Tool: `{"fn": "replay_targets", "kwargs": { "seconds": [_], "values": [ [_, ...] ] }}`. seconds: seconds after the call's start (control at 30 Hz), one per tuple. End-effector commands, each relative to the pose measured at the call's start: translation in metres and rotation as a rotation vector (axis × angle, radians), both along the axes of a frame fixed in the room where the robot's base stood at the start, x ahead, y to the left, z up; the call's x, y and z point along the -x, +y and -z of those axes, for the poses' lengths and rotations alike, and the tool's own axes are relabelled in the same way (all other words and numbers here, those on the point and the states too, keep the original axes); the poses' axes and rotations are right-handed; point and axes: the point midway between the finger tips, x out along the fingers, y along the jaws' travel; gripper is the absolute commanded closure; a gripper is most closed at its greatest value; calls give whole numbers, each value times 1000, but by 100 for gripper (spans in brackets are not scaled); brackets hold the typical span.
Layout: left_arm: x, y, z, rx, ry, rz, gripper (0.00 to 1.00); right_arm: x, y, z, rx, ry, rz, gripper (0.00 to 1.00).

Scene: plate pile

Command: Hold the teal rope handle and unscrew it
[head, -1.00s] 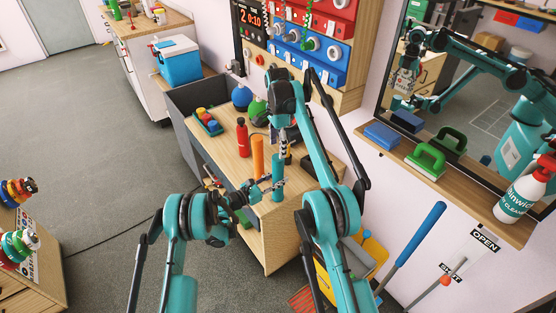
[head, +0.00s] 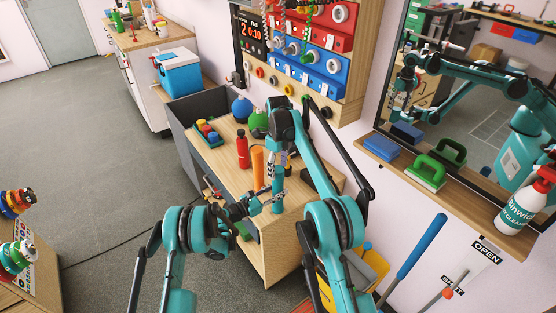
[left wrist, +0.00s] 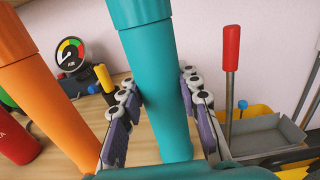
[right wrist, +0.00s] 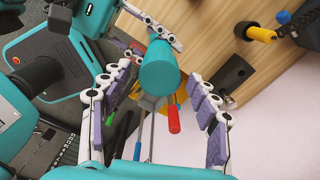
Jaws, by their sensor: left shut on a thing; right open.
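The teal rope handle (head: 277,197) stands upright near the front edge of the wooden bench, beside an orange handle (head: 258,166). My left gripper (head: 268,203) is shut on the teal handle; in the left wrist view its fingers (left wrist: 158,80) lie on both sides of the handle's shaft (left wrist: 155,62). My right gripper (head: 278,174) is above the teal handle and open. In the right wrist view its fingers (right wrist: 163,78) stand apart on either side of the handle's round top (right wrist: 158,70), with gaps beside it. The handle's lower end is hidden behind my left wrist.
A red bottle (head: 242,150) stands left of the orange handle. A gauge (left wrist: 70,52) and a yellow-topped part (left wrist: 104,78) are behind it. A grey tray (left wrist: 270,135) with a red-handled tool (left wrist: 231,60) is to the right. Bare bench top (head: 222,165) lies at the left.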

Motion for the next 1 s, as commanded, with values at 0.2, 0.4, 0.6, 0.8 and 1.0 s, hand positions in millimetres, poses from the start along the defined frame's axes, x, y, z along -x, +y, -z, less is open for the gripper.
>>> {"fn": "replay_targets", "kwargs": {
  "seconds": [0.2, 0.4, 0.6, 0.8, 1.0],
  "values": [
    [0, 0, 0, 0, 0, -1, 100, 0, 0, 25, 0, 0, -1, 39],
    [0, 0, 0, 0, 0, -1, 100, 0, 0, 31, 0, 0, -2, 39],
    [0, 0, 0, 0, 0, -1, 100, 0, 0, 31, 0, 0, -2, 50],
    [0, 0, 0, 0, 0, -1, 100, 0, 0, 31, 0, 0, -2, 92],
    [0, 0, 0, 0, 0, 0, 100, 0, 0, 31, 0, -1, -41, 92]
  ]
}}
